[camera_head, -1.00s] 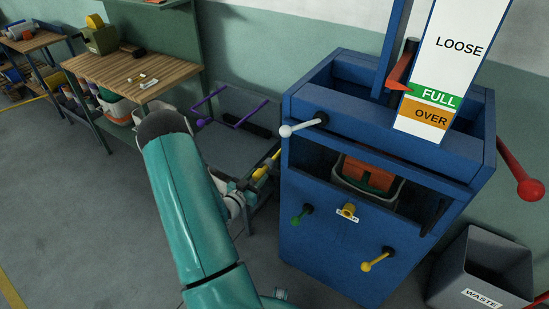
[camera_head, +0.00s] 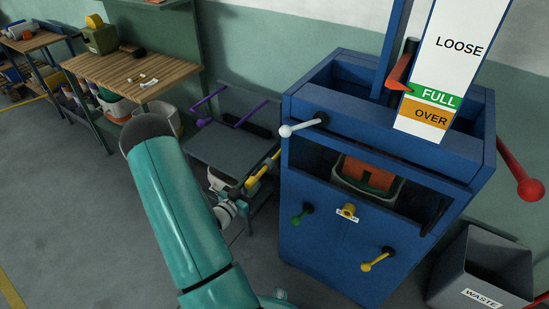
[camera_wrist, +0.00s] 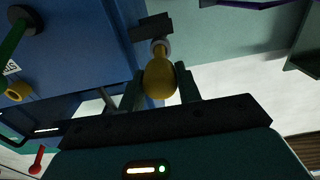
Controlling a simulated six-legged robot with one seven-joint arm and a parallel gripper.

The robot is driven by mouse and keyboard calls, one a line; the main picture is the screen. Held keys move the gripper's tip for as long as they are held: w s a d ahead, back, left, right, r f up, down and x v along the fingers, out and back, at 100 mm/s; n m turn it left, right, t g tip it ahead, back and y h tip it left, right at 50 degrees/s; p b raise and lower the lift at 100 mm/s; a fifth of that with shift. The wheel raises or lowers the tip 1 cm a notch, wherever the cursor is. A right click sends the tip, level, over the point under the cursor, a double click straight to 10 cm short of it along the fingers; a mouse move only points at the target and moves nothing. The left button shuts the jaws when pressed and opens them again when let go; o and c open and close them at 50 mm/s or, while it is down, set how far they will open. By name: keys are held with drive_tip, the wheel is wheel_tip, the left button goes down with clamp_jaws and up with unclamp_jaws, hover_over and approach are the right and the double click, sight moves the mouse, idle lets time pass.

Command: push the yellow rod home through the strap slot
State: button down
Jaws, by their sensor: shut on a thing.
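The yellow rod (camera_head: 262,171) shows in the head view at the left side of the blue press (camera_head: 330,245), slanting up toward it. In the wrist view its rounded yellow end (camera_wrist: 159,82) sits between the two fingers of my gripper (camera_wrist: 160,88), which is shut on it. Beyond the yellow end are a pale collar (camera_wrist: 160,48) and a dark bracket (camera_wrist: 152,27). I cannot make out the strap slot, nor how far the rod is in. In the head view my fingers are small and partly hidden by my wrist.
The press carries a white-knobbed lever (camera_head: 287,131), a green-knobbed lever (camera_head: 297,220) and a lower yellow-knobbed lever (camera_head: 367,266). A red pointer (camera_head: 402,73) stands near FULL. A grey table (camera_head: 225,150) with a purple frame is behind my gripper. The waste bin (camera_head: 480,270) is at right.

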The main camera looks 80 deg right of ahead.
drive_tip(key=v, duration=2)
idle(2.6)
drive_tip(key=shift+w, duration=0.1)
idle(0.3)
drive_tip(key=v, duration=0.4)
idle(0.4)
